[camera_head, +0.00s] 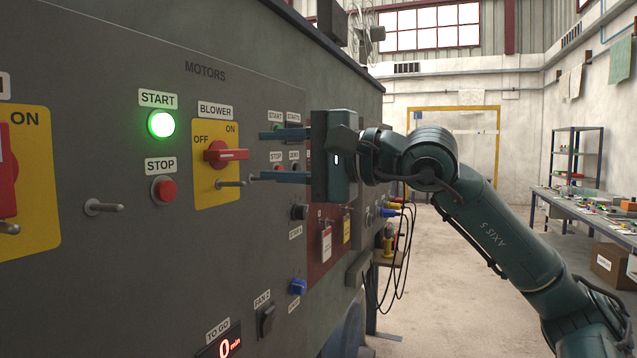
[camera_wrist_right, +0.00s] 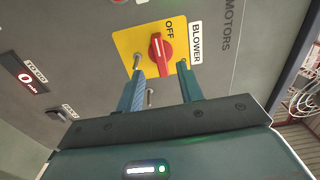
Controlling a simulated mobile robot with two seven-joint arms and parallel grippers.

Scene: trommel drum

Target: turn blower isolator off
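The blower isolator is a red rotary handle (camera_head: 226,154) on a yellow plate (camera_head: 208,181) marked OFF at upper left and ON at upper right, under a BLOWER label. Its grip lies about level in the head view. The right wrist view also shows the red handle (camera_wrist_right: 160,56), ahead of the gap between my fingers. My right gripper (camera_head: 263,156) is open and empty, its fingers one above the other, pointing at the panel just right of the handle. I see no contact with the handle. My left gripper is out of view.
A metal pin (camera_head: 230,183) sticks out below the handle. A lit green START button (camera_head: 161,124) and red STOP button (camera_head: 164,189) are to the left. A larger yellow ON plate (camera_head: 38,150) stands at far left. Open floor lies right of the panel.

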